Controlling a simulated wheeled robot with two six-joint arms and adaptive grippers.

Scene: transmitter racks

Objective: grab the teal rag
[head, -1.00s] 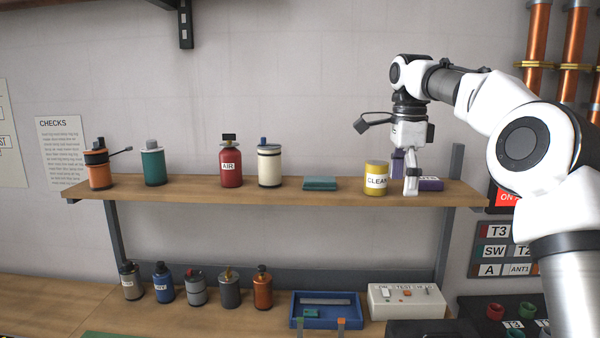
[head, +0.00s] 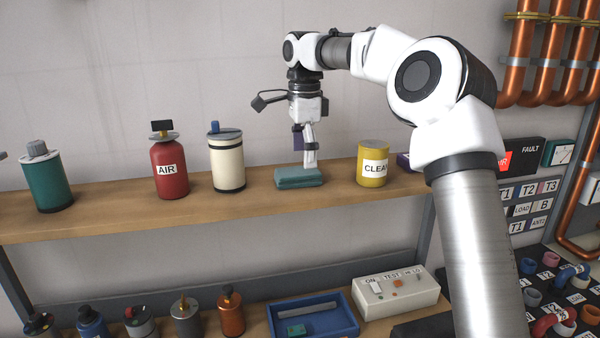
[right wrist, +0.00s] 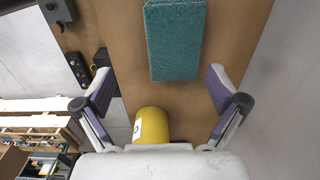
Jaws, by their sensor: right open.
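The teal rag (head: 298,178) lies folded and flat on the upper wooden shelf, between the cream canister and the yellow CLEAN can. My right gripper (head: 310,160) is over the rag's right part in the head view, pointing down. I cannot tell the exact height above the rag. My left gripper is not in view.
The yellow CLEAN can (head: 373,162) stands right of the rag, and shows near the fingers in the wrist view (right wrist: 151,125). The cream canister (head: 227,160) and red AIR bottle (head: 169,168) stand left. Below are a blue tray (head: 350,325) and a switch box (head: 397,292).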

